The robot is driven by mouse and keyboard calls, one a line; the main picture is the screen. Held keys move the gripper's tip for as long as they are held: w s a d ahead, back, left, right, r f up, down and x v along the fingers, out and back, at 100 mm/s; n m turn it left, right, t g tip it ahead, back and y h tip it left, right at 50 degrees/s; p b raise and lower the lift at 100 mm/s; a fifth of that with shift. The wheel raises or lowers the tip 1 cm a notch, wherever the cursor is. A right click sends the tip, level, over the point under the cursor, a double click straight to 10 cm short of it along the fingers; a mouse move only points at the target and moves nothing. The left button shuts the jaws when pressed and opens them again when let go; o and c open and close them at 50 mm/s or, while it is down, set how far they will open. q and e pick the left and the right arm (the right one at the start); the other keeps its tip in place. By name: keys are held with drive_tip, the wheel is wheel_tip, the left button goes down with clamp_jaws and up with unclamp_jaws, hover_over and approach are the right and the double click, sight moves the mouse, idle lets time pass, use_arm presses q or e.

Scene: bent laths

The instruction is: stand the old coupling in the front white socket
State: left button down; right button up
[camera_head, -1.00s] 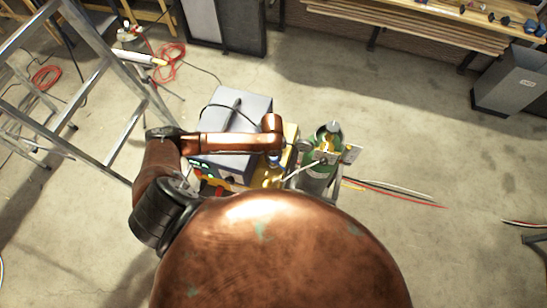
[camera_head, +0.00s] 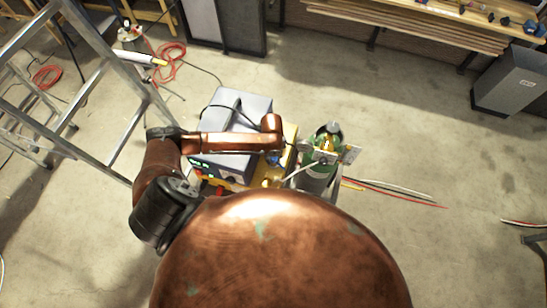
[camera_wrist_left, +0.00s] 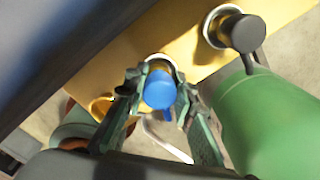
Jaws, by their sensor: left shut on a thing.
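My left gripper (camera_wrist_left: 162,88) is shut on a blue-ended coupling (camera_wrist_left: 160,90), with a finger on each side of it in the left wrist view. A pale rim of a socket (camera_wrist_left: 160,59) shows just behind the coupling, on the yellow plate (camera_wrist_left: 110,70). I cannot tell whether the coupling is in the socket or above it. A dark coupling (camera_wrist_left: 245,33) stands in another white socket (camera_wrist_left: 211,24) at the upper right. In the head view, my arm mostly hides the left gripper and a bit of blue. My right gripper is not in view.
A grey box (camera_head: 240,103) stands beside the yellow plate, under my left forearm. A green cylinder (camera_head: 317,178) stands close on the right. A ladder (camera_head: 95,75) stands at the left.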

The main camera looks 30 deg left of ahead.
use_arm(q)
drive_tip(key=shift+p, duration=0.3)
drive_tip(key=shift+f, duration=0.1)
idle(0.5)
drive_tip(key=shift+p, duration=0.3)
idle(0.3)
idle(0.3)
drive_tip(key=c, duration=1.5)
unclamp_jaws()
drive_tip(key=shift+c, duration=0.2)
wheel_tip(320, 180, up, 12)
drive_tip(key=shift+s+a+f, duration=0.1)
